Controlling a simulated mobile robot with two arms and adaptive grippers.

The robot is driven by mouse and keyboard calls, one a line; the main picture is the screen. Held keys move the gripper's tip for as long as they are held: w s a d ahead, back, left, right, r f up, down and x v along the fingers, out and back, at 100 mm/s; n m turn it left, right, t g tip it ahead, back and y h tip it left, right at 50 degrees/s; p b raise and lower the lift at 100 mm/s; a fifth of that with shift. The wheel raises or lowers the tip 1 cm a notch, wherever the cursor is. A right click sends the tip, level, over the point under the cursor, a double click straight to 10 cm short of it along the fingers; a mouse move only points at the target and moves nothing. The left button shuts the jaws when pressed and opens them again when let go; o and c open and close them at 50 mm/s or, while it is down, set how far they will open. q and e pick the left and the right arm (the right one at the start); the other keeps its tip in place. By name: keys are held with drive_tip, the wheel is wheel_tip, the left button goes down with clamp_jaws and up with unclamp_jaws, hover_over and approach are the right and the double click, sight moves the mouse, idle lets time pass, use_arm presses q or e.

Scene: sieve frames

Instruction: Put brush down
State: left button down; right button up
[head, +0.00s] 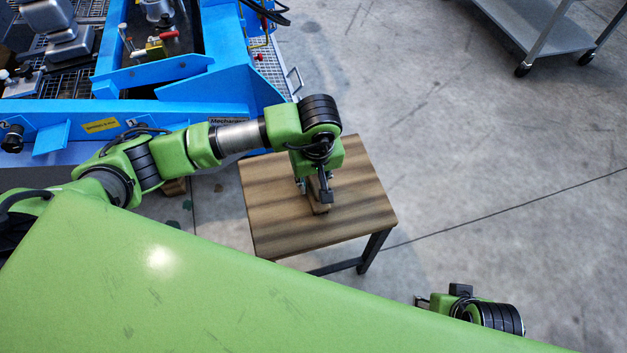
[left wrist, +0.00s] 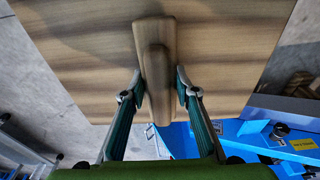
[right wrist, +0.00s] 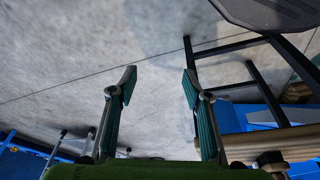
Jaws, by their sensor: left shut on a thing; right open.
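The wooden brush (left wrist: 155,75) lies lengthwise between the fingers of my left gripper (left wrist: 160,90) in the left wrist view. The left gripper (head: 314,192) is shut on it and points down over the small wooden table (head: 275,225). The brush (head: 319,208) shows partly below the gripper in the head view. I cannot tell whether it touches the tabletop. Its underside is hidden. My right gripper (right wrist: 160,88) is open and empty, and in the head view its fingers (head: 421,302) are at the lower right, off the table.
A blue machine (head: 175,85) with metal parts stands at the upper left, close to the table. A grey cart (head: 545,30) on wheels stands at the upper right. The concrete floor (head: 480,170) right of the table is open. The tabletop around the brush looks clear.

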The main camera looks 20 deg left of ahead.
sight(315, 182)
use_arm(q)
drive_tip(key=c, duration=1.6)
unclamp_jaws()
use_arm(e)
drive_tip(key=shift+r, duration=0.45)
use_arm(q)
drive_tip(key=shift+r, duration=0.15)
drive_tip(key=r, duration=0.4)
drive_tip(key=s+r+p, duration=0.1)
drive_tip(key=r, duration=0.3)
drive_tip(key=d+r, duration=0.1)
drive_tip(key=r, duration=0.2)
drive_tip(key=shift+s+r+p, duration=0.15)
drive_tip(key=shift+r+p, duration=0.25)
use_arm(e)
wheel_tip(315, 182, down, 7)
drive_tip(key=shift+w+f, duration=0.15)
drive_tip(key=shift+f, duration=0.05)
drive_tip(key=shift+a, duration=0.1)
